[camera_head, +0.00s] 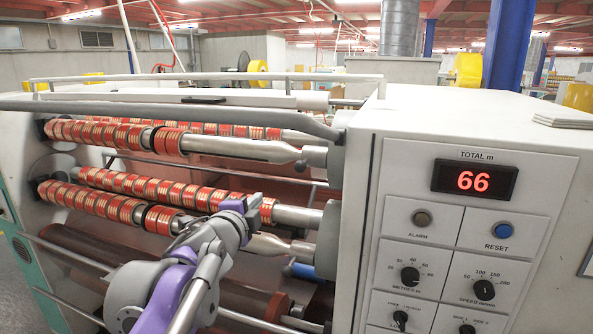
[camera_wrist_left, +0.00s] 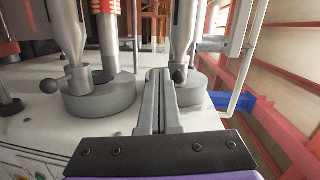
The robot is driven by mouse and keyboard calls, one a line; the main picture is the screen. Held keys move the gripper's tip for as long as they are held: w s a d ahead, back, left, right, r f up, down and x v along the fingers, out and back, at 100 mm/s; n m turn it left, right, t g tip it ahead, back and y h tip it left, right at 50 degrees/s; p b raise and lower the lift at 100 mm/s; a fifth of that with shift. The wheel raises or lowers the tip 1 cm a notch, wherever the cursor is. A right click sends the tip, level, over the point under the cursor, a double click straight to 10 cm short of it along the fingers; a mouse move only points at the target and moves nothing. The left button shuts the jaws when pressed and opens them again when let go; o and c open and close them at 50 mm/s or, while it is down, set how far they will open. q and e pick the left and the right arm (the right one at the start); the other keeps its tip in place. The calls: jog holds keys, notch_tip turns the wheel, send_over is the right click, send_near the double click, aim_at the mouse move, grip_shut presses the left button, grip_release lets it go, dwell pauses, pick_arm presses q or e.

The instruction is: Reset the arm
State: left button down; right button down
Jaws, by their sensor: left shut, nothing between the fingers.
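My left arm, purple and grey, rises from the bottom of the head view in front of the tape rewinding machine (camera_head: 385,115). My left gripper (camera_wrist_left: 159,74) is shut and empty, its two grey fingers side by side in the left wrist view. In the head view its purple hand (camera_head: 236,207) is by the lower roll shaft, and the fingertips are hard to make out. In the wrist view the fingers point toward the machine's side wall, between two round grey hubs (camera_wrist_left: 100,96). I cannot tell whether they touch anything. My right gripper is not in view.
Rows of red and tan tape rolls (camera_head: 100,198) sit on metal shafts behind and left of my arm. The control panel (camera_head: 468,215) at right has a red display reading 66 (camera_head: 473,181) and a blue reset button (camera_head: 502,230).

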pick_arm(q)
jog(key=s+a+f+n+g+y+p, duration=0.1)
jog(key=s+a+f+n+g+y, duration=0.2)
jog(key=s+a+f+n, duration=0.35)
jog(key=s+a+f+n+g+y+p, duration=0.1)
jog(key=s+a+f+n+g+y, duration=0.2)
jog(key=s+f+n, duration=0.6)
jog(key=s+d+f+n+g+h+p, duration=0.2)
jog(key=s+f+n+g, duration=0.1)
jog(key=s+f, duration=1.5)
jog(key=shift+g+h, duration=0.4)
jog(key=shift+g, duration=0.5)
jog(key=shift+s+a, duration=0.1)
